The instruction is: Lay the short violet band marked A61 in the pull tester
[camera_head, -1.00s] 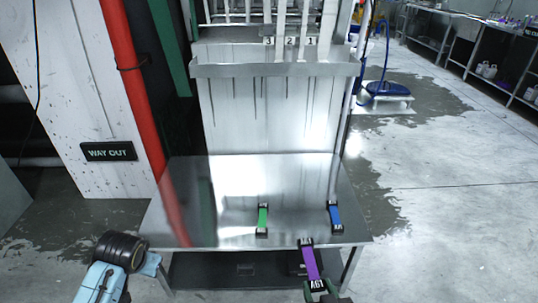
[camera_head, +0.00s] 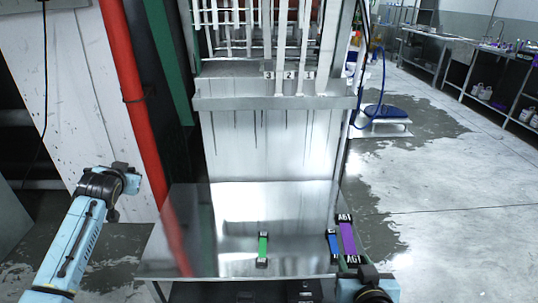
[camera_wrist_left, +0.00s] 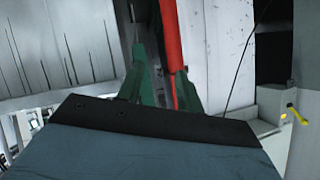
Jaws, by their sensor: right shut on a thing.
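The violet band (camera_head: 347,238) has black end pieces with white marking, which seems to read A61. My right gripper (camera_head: 354,264) is shut on its near end, at the table's right edge. The band stands out from the gripper and looks held above the table; its exact height is unclear. My left gripper (camera_head: 127,180) is beyond the table's left side. The left wrist view shows its two green fingers (camera_wrist_left: 160,88) apart with nothing between them. I cannot make out a pull tester in these views.
A green band (camera_head: 263,247) and a blue band (camera_head: 333,245) lie on the steel table (camera_head: 205,240). The blue one is just left of the violet band. Behind stands a tall pale tank (camera_head: 270,145) with tags 3, 2, 1. A red pipe (camera_head: 130,95) rises at left.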

